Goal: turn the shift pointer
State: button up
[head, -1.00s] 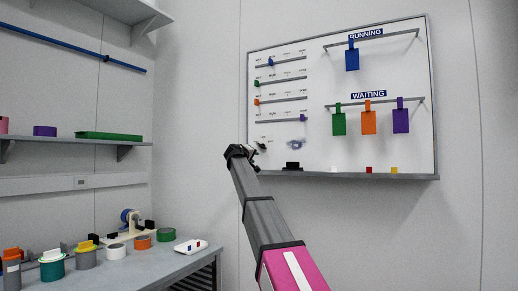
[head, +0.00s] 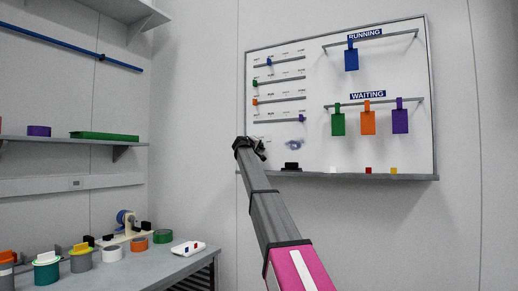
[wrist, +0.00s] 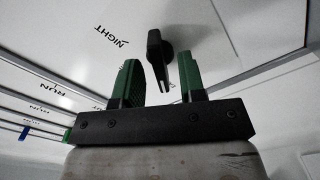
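The shift pointer (wrist: 157,48) is a dark knob with a narrow bar on the whiteboard (head: 340,150). In the wrist view it stands beside the printed word NIGHT. My gripper (wrist: 160,78) is open, with green fingers. The pointer's narrow end shows in the gap between the fingertips, with space on either side; I cannot tell how deep it reaches. In the head view my gripper (head: 258,148) is at the board's lower left and hides most of the pointer.
Slider rails (head: 280,62) with coloured markers are above my gripper. A black block (head: 292,166) sits on the board's bottom ledge, close to its right. Coloured tags (head: 368,122) hang further right. A bench (head: 190,262) with tape rolls stands at lower left.

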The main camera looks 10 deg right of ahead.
jog(key=shift+w+d, duration=0.4)
jog(key=shift+w, duration=0.15)
grip_shut()
